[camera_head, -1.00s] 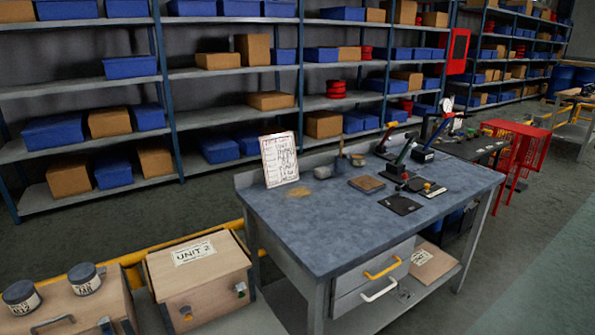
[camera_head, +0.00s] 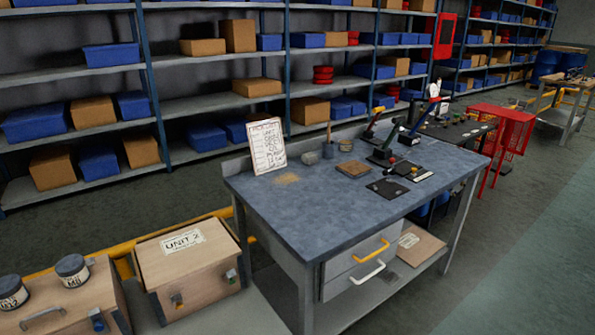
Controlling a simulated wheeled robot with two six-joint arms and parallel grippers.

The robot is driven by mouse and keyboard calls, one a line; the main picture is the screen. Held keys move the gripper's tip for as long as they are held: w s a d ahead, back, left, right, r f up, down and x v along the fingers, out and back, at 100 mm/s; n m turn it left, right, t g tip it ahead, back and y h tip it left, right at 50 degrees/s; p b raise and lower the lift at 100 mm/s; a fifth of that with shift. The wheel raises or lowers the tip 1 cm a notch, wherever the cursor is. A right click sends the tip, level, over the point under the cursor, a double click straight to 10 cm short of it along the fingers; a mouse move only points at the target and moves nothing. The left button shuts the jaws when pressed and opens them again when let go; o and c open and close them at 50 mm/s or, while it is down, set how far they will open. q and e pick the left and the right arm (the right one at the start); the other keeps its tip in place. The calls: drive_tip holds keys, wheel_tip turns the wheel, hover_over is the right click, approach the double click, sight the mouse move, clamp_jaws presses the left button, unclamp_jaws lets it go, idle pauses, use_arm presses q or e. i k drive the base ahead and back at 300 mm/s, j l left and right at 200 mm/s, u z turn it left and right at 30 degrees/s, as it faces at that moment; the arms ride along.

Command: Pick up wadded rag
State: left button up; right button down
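Neither of my grippers shows in the head view.
A white sign (camera_head: 267,146) stands on the bench near a brown block (camera_head: 355,169), a dark flat plate (camera_head: 386,189) and several tools. A wooden UNIT 2 box (camera_head: 188,265) is at lower left. A red rack (camera_head: 507,135) stands beyond. Open floor (camera_head: 500,255) is at right.

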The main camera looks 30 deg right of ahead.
sight(309, 158)
drive_tip(key=l+u, duration=0.1)
drive_tip(key=l, duration=0.35)
drive_tip(key=k+l+u, duration=0.1)
drive_tip(key=l, duration=0.35)
drive_tip(key=k+l+u, duration=0.1)
drive_tip(key=l, duration=0.35)
drive_tip(key=k+l+u, duration=0.1)
drive_tip(key=l, duration=0.35)
